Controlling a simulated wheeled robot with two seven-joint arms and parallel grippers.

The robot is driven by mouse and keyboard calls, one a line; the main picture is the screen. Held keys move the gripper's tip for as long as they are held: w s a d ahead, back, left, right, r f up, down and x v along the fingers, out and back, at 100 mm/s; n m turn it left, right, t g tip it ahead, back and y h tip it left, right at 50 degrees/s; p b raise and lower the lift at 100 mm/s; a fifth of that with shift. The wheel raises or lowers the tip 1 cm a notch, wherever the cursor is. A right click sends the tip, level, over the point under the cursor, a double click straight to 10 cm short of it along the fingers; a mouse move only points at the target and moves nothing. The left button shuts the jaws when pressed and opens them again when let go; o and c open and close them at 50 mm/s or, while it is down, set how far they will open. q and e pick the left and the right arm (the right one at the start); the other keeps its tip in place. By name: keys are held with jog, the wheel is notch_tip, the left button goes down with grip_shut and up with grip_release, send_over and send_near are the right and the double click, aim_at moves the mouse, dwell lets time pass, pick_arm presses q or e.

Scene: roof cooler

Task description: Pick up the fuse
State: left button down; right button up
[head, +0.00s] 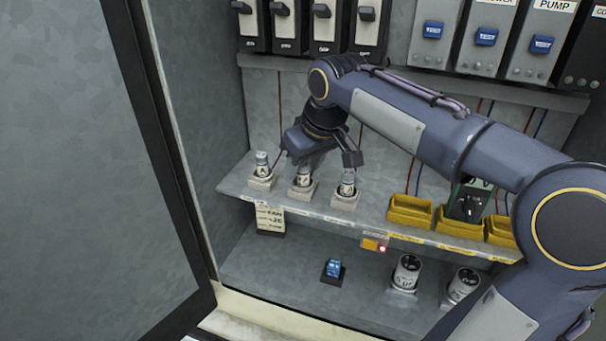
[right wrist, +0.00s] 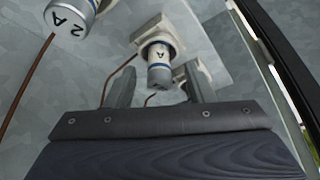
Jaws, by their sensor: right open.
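Three small white-and-grey cylindrical fuses stand upright in pale sockets on the cabinet's middle shelf: a left fuse (head: 262,161), a middle fuse (head: 304,177) and a right fuse (head: 347,185). My right gripper (head: 314,159) is open and empty, with its fingers spread above the row around the middle fuse. In the right wrist view, a fuse (right wrist: 160,66) in its socket shows between the open fingers (right wrist: 157,88), apart from both. Another fuse (right wrist: 70,16), marked "2A", is at the upper left. My left gripper is out of view.
Yellow holders (head: 410,211) line the shelf to the right, near a green-and-black part (head: 468,202). A handwritten tag (head: 270,219) hangs below the shelf. A blue part (head: 333,269) and two white cylinders (head: 407,272) are on the cabinet floor. The open door (head: 85,180) fills the left.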

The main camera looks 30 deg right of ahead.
jog(key=shift+w+f, duration=0.25)
jog(key=shift+f, duration=0.35)
grip_shut()
jog(key=shift+r, duration=0.15)
